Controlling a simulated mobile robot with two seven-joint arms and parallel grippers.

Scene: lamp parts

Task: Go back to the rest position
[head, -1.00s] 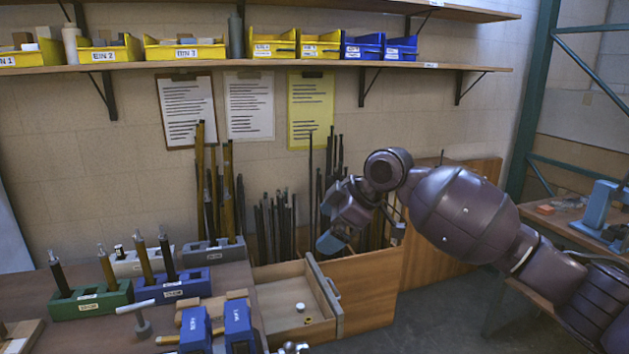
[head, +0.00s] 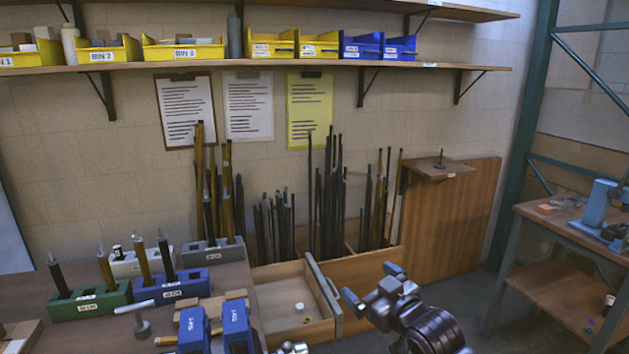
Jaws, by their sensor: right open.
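My right gripper (head: 373,286) is low in the head view, right of the open drawer (head: 290,325) and in front of the wooden rod bin (head: 362,275). Its two blue-tipped fingers are spread apart with nothing between them. The right arm comes up from the bottom edge, and most of it is out of view. My left gripper does not show.
The workbench (head: 225,280) at left carries green (head: 92,303) and blue (head: 180,287) rod holders and a blue vise (head: 237,325). Shelves with bins span the wall above. A side table (head: 560,270) stands at right. Bare floor lies between bin and table.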

